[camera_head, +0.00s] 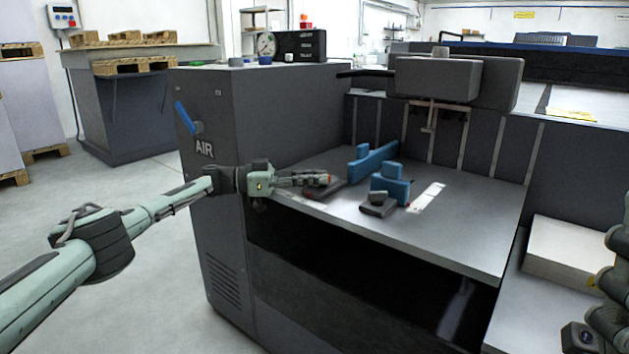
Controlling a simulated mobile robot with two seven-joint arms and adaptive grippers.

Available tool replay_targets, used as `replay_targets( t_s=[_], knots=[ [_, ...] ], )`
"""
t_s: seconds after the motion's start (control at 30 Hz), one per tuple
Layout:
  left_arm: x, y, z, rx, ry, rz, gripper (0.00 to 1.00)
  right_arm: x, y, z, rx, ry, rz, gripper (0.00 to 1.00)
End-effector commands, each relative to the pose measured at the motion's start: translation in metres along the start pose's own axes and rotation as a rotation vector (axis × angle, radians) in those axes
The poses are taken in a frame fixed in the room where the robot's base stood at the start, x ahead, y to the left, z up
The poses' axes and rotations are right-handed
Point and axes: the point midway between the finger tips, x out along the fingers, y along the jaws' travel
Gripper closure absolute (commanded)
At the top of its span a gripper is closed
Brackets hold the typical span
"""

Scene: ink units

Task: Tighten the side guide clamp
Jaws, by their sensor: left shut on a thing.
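The far side guide is a blue rail (372,160) on the grey feed table (460,225). Its dark clamp base (326,191) sits at the table's left part. My left gripper (322,180) reaches in from the left at this base, its fingers shut on the clamp there. The fingers hide most of the clamp's knob, so its position cannot be read. A second blue guide block (392,186) stands nearer, with a dark clamp base (377,207) and a small knob on top.
The dark cabinet marked AIR (215,190), with a blue lever (187,117), stands beside my left arm. A white strip (427,197) lies on the feed table. A paper stack (570,252) sits lower right. The table's right part is clear.

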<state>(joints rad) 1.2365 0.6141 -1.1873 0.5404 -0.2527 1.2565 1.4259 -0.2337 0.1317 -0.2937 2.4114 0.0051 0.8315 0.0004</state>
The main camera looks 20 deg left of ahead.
Motion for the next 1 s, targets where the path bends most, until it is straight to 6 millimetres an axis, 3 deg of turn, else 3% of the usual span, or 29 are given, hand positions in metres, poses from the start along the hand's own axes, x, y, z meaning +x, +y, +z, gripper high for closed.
replay_targets(
  t_s=[0.23, 0.27, 0.4, 0.77, 1.0],
  knots=[
    [0.003, 0.001, -0.001, 0.001, 0.003, 0.004, 1.0, 0.0, 0.0, 0.0, 0.0, 0.0, 0.0, 0.41],
    [0.003, 0.001, -0.001, 0.001, 0.003, 0.004, 0.83, 0.0, 0.0, 0.0, 0.0, 0.0, 0.0, 0.41],
    [0.002, 0.001, -0.001, 0.001, 0.002, 0.003, 0.66, 0.0, 0.0, 0.0, -0.001, 0.0, 0.0, 0.41],
    [-0.004, 0.0, 0.0, 0.0, 0.0, 0.0, 0.66, 0.0, 0.0, 0.001, 0.001, -0.002, -0.001, 0.41],
    [-0.045, -0.001, 0.0, 0.0, 0.0, -0.002, 0.66, 0.0, 0.0, 0.0, 0.0, -0.001, 0.0, 0.41]
  ],
)
